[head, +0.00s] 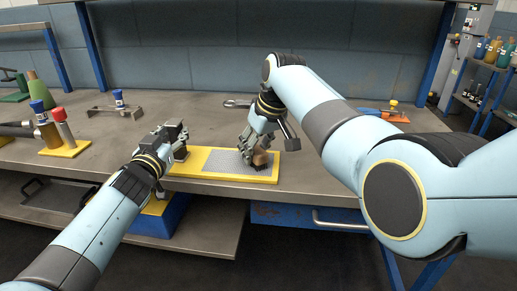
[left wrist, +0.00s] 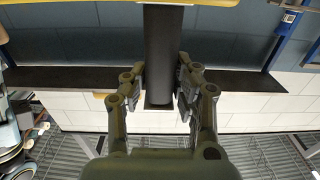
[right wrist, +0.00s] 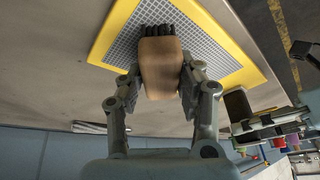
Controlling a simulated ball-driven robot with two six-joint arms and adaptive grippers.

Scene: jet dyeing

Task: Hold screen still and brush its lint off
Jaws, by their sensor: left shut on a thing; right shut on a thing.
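The screen is a grey mesh (head: 215,160) in a yellow frame (head: 228,176), lying flat near the bench's front edge. The mesh (right wrist: 130,32) and frame (right wrist: 110,32) also show in the right wrist view. My left gripper (head: 182,143) is at the frame's left end. In the left wrist view it (left wrist: 160,95) is shut on a dark upright handle (left wrist: 163,50). My right gripper (right wrist: 158,85) is shut on the brown wooden block of a brush (right wrist: 161,68), whose dark bristles are at the mesh. The brush (head: 260,158) is over the screen's right part. I cannot make out lint.
Left on the bench (head: 330,160) are a yellow stand (head: 66,149) with bottles and a metal bracket (head: 115,111) with a blue-capped bottle. A blue drawer with a handle (head: 340,222) is below the edge. The bench behind the screen is mostly clear.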

